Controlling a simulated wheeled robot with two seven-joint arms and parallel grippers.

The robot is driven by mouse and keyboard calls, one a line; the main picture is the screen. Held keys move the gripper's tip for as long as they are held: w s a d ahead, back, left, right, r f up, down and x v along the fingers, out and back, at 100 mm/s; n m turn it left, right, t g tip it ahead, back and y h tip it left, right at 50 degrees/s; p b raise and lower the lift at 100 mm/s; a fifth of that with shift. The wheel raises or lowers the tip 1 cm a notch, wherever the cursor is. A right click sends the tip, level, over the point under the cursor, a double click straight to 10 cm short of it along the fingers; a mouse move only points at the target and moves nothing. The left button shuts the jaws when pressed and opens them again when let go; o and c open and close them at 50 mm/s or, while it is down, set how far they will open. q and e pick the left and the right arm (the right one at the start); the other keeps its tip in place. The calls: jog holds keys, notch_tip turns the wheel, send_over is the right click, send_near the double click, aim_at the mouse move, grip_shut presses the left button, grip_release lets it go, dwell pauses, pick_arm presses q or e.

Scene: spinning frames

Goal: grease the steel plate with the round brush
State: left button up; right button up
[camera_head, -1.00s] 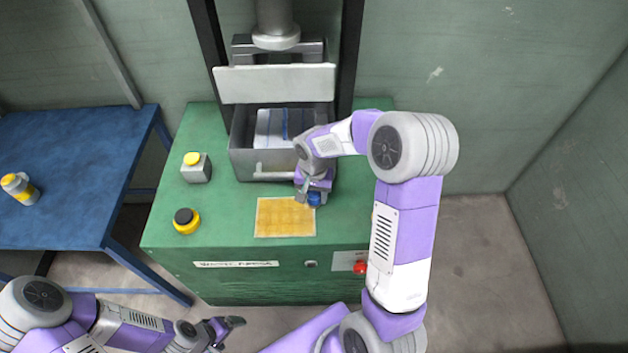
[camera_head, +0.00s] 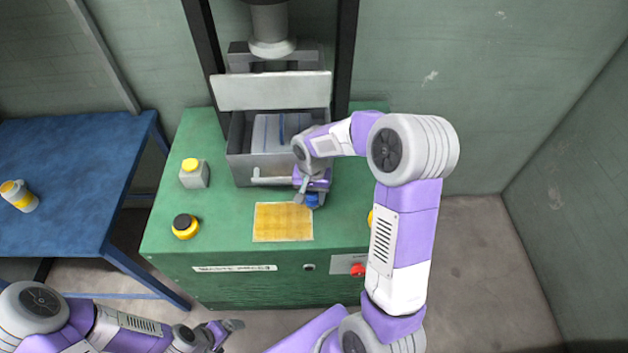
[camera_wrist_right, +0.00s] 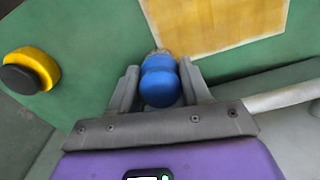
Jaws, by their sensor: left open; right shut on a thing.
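My right gripper (camera_head: 307,196) is shut on the round brush (camera_head: 312,200), at the upper right corner of a flat yellow square (camera_head: 283,222) with a pale edge. In the right wrist view, the brush's blue handle (camera_wrist_right: 160,82) sits between the fingers of my right gripper (camera_wrist_right: 159,90). Its tan tip is partly hidden and close to the yellow square (camera_wrist_right: 215,20); contact cannot be told. Grey plate-like surfaces (camera_head: 268,130) with a blue stripe show inside the metal box. Which surface is the steel plate is unclear. My left gripper (camera_head: 228,331) is open and empty at the lower left.
The green bench (camera_head: 220,225) carries the open metal box (camera_head: 240,163) under a press ram (camera_head: 271,40). A yellow-topped grey block (camera_head: 194,173) and a black-and-yellow button (camera_head: 185,226) stand left. A blue table (camera_head: 70,180) holds a yellow-and-white bottle (camera_head: 19,196).

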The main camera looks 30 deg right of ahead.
jog(key=shift+r+p, duration=2.05)
jog(key=shift+r, duration=1)
jog(key=shift+f, duration=0.1)
